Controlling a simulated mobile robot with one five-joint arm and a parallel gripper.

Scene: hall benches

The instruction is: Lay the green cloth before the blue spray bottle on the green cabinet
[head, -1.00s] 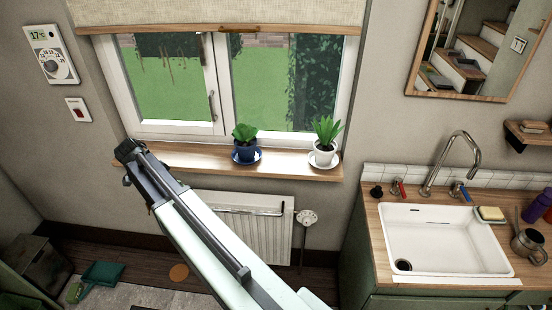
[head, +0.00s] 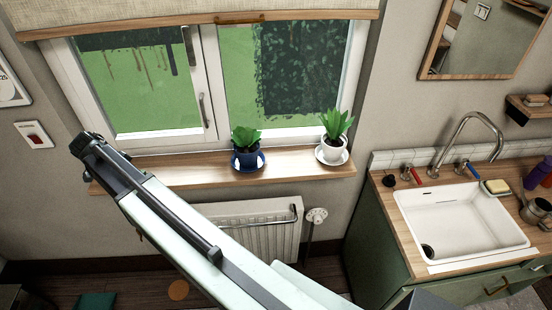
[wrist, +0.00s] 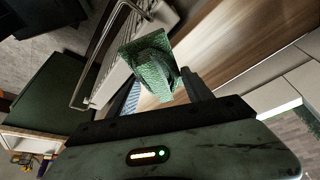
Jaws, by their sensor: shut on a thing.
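In the wrist view, my gripper (wrist: 162,86) is shut on the green cloth (wrist: 152,62), a crumpled, textured piece that sticks out beyond the dark fingers. The fingers and cloth do not show in the head view, where only my pale arm crosses the middle. A green cabinet (head: 377,235) with a wooden top and a white sink stands at the right of the head view. A purple-blue bottle (head: 539,174) stands at the right edge of that view, partly cut off; I cannot tell whether it is the spray bottle.
A wooden windowsill (head: 300,170) holds a plant in a blue pot (head: 245,157) and one in a white pot (head: 332,148). A radiator (head: 255,235) is below. By the sink (head: 462,220) are a tap (head: 470,130), a yellow sponge (head: 497,187) and a metal mug (head: 536,210).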

